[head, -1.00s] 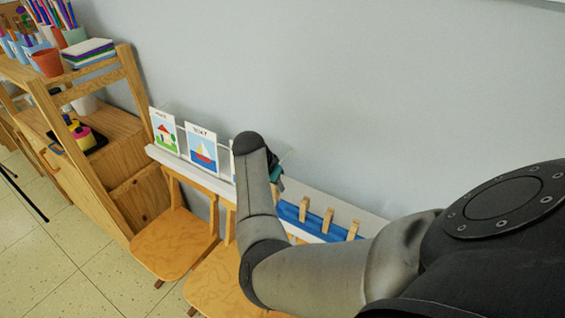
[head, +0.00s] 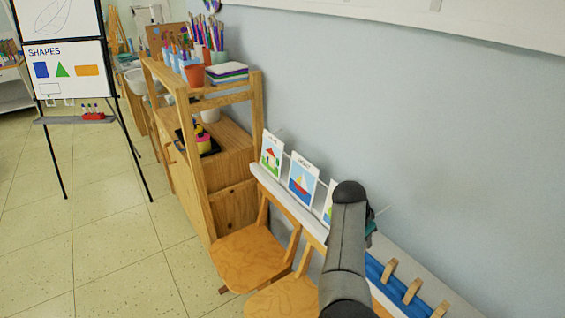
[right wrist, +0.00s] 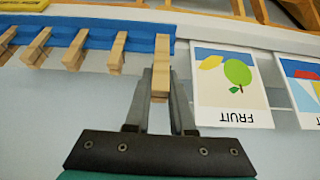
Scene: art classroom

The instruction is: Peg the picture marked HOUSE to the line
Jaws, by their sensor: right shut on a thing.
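The HOUSE picture (head: 271,155), a white card with a red-roofed house, leans at the left end of the white ledge (head: 285,203) by the wall. The boat picture (head: 302,180) is beside it, and also shows at the right edge of the right wrist view (right wrist: 307,92). The FRUIT picture (right wrist: 231,88) is third, partly behind my arm in the head view. My right gripper (right wrist: 160,88) is shut on a wooden peg (right wrist: 161,65) at the end of the blue strip (right wrist: 100,35). My left gripper is out of view.
Several more wooden pegs (right wrist: 75,50) stand along the blue strip. Wooden chairs (head: 248,257) stand in front of the ledge. A wooden shelf (head: 232,165) with pencil pots is to the left, with an easel (head: 75,120) beyond. The tiled floor at left is clear.

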